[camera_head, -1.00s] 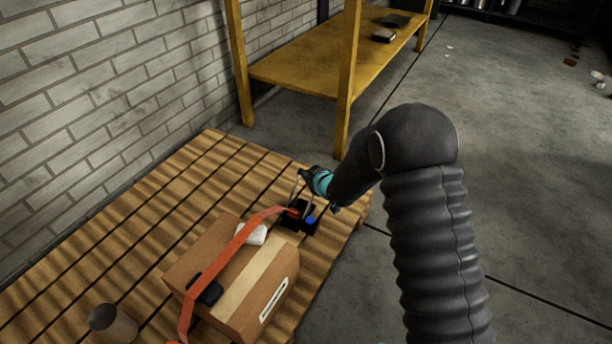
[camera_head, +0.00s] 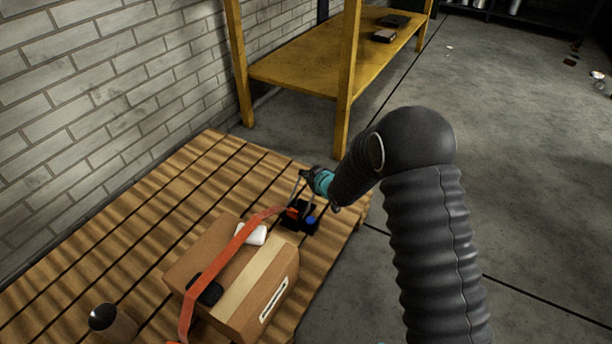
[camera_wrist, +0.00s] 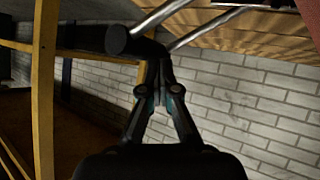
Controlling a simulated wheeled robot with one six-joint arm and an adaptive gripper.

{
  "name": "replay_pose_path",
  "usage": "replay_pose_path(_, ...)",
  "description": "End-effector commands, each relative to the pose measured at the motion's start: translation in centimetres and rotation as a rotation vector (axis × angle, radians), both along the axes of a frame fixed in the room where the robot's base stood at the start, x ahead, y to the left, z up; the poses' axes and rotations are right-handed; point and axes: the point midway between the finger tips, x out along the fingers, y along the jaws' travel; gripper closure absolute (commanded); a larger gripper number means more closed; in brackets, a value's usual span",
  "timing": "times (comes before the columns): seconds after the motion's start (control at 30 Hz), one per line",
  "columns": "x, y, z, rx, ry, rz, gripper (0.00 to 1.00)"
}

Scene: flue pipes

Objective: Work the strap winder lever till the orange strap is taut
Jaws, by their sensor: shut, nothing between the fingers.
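The strap winder (camera_head: 299,219) is a black block with a blue spot, on the slatted wooden deck at the far end of a cardboard box. Its lever (camera_head: 293,190) has pale metal rods rising from the block; in the wrist view the lever's rods (camera_wrist: 202,27) meet a black bar. The orange strap (camera_head: 235,244) runs from the winder over the box (camera_head: 255,287) and down its near side. My gripper (camera_head: 305,176) is at the lever's upper end. Its fingers (camera_wrist: 154,82) are together, just below the black bar; I cannot tell whether they touch it.
A white object (camera_head: 252,235) and a black piece (camera_head: 206,291) are on the box. A white brick wall (camera_head: 90,110) borders the deck. A yellow shelf (camera_head: 300,72) stands behind; open floor (camera_head: 510,170) lies to the right.

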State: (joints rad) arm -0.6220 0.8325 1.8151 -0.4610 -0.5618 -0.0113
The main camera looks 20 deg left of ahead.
Motion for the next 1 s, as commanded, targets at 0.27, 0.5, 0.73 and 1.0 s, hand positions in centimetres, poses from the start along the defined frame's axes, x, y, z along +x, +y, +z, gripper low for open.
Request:
replay_pose_path(0.27, 0.25, -0.02, -0.21, 0.0, 0.0, 0.0, 1.0)
replay_pose_path(0.5, 0.44, -0.03, -0.38, 0.0, 0.0, 0.0, 1.0)
replay_pose_path(0.73, 0.62, -0.05, -0.52, 0.0, 0.0, -0.001, 1.0)
replay_pose_path(1.0, 0.83, -0.08, -0.7, 0.0, 0.0, -0.001, 1.0)
